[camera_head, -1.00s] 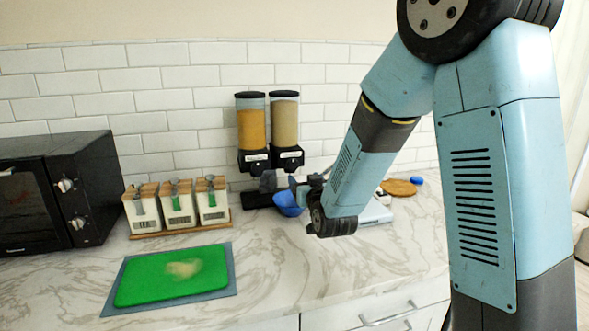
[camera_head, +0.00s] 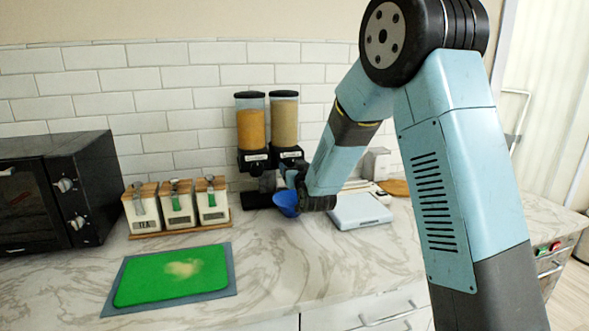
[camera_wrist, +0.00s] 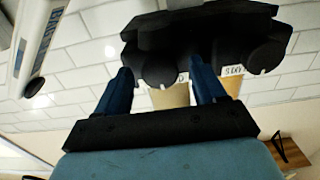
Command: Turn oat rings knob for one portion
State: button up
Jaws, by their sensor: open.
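The left one (camera_head: 251,128) holds orange-brown contents and the right one (camera_head: 285,122) beige contents. Their labels are too small to read, so I cannot tell which holds oat rings. My gripper (camera_wrist: 160,70) is open, its two blue fingers on either side of one round black knob (camera_wrist: 158,66); contact is unclear. The other knob (camera_wrist: 266,57) is to the right in the wrist view, outside the fingers. In the head view my gripper is at the right dispenser's front, partly hidden. A blue bowl (camera_head: 285,204) is below.
A white flat appliance (camera_head: 361,211) stands right of the bowl. Three canisters (camera_head: 178,208) stand left on a wooden tray, beside a black microwave (camera_head: 50,195). A green board (camera_head: 172,274) lies in front; the counter right of it is clear.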

jog(key=c, duration=1.1)
jog(key=shift+o, duration=0.2)
jog(key=shift+d+m, duration=0.1)
jog(key=shift+m, duration=0.2)
jog(key=shift+d+f+m, duration=0.1)
jog(key=shift+d+m, duration=0.05)
jog(key=shift+m, duration=8.45)
